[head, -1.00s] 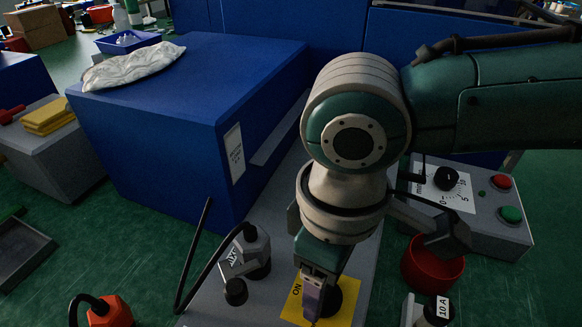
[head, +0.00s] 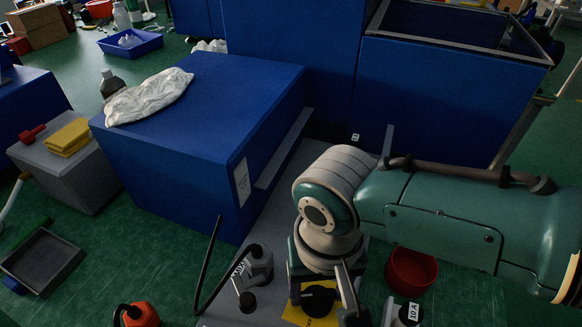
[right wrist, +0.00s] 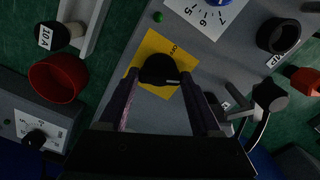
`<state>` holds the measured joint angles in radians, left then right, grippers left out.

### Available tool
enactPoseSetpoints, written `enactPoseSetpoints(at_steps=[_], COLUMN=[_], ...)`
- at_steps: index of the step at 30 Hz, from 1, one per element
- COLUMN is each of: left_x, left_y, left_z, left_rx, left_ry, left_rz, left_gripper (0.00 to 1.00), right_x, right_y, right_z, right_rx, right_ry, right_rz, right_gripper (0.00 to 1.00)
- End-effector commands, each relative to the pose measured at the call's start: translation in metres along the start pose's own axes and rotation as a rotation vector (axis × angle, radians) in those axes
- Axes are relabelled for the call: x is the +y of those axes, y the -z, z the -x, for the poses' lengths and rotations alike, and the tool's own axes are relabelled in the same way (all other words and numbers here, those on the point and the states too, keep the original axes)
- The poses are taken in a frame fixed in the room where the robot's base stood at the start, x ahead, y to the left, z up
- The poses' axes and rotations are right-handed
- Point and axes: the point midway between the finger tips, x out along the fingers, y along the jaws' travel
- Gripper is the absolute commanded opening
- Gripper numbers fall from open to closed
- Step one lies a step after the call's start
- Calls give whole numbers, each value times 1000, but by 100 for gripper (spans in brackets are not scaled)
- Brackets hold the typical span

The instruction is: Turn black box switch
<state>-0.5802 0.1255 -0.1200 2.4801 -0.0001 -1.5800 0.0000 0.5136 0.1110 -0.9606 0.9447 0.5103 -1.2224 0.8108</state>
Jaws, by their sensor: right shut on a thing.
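A black rotary switch knob (head: 318,299) sits on a yellow plate (head: 292,313) on the grey panel near the bottom of the head view. In the right wrist view the knob (right wrist: 158,70) has a small pale mark at its lower right, and the yellow plate (right wrist: 152,42) carries partly readable lettering. My right gripper (right wrist: 160,76) points down at the plate, with one finger on each side of the knob, shut on it. In the head view the right gripper (head: 322,284) partly covers the plate. My left gripper is not in view.
A large blue box (head: 190,130) with a white bag (head: 150,97) on it stands behind left. A red cup (head: 411,269) and a "10 A" plug (head: 407,315) are to the right.

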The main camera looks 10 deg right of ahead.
Motion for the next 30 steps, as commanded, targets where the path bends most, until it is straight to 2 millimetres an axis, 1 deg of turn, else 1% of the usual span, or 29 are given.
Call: enactPoseSetpoints(at_steps=[1,3,9,15,22,30], left_x=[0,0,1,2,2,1], left_y=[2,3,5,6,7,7], left_z=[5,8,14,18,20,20], left_rx=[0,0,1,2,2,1], left_ry=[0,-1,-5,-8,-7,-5], left_rz=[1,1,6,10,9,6], left_gripper=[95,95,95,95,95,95], right_x=[-1,-1,-1,-1,0,0], right_y=[-1,-1,0,0,1,1], right_z=[3,3,2,1,1,1], right_rx=[-2,-3,-1,-1,2,2], right_ry=[2,2,2,2,1,1], right_rz=[-44,-106,-266,-385,-460,-486], right_gripper=[9,9,9,9,9,9])
